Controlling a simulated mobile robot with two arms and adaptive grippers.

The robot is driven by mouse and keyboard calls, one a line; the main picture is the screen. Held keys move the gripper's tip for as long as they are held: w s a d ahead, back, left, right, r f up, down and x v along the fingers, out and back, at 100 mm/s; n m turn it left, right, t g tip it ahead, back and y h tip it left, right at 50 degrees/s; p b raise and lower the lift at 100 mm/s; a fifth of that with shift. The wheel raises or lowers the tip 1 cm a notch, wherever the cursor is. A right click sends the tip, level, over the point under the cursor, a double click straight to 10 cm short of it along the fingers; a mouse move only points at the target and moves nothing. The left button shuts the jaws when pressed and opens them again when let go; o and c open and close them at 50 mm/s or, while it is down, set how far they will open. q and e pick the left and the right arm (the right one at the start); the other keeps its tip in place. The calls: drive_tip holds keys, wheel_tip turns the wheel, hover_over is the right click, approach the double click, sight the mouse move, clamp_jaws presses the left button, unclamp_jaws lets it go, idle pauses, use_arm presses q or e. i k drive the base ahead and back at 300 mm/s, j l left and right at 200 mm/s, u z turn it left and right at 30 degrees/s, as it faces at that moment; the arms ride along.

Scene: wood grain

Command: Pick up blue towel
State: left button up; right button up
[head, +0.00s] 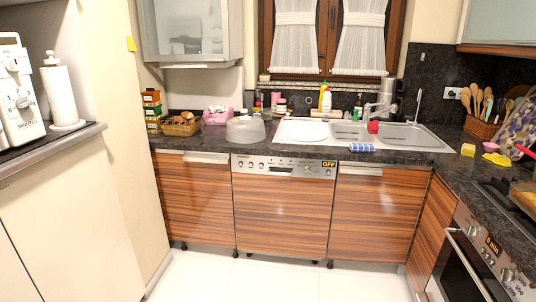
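A blue towel (362,148), striped with white, lies rolled or folded at the front edge of the dark countertop, just below the sink (390,133). Nothing touches it except the counter and perhaps the sink rim. Neither of my grippers shows in the head view, so I cannot see their state or where they are relative to the towel.
A red cup (373,127) stands by the sink behind the towel. A yellow sponge (468,150) and a yellow cloth (497,159) lie to the right. A dishwasher (282,208) is below the counter. The white floor (270,278) in front is clear.

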sight(353, 146)
drive_tip(key=i+j+z, duration=0.1)
drive_tip(key=i+z, duration=0.15)
drive_tip(key=i, duration=0.3)
drive_tip(key=i+j+z, duration=0.25)
drive_tip(key=i, duration=0.25)
drive_tip(key=i+j+z, duration=0.25)
drive_tip(key=i, duration=0.25)
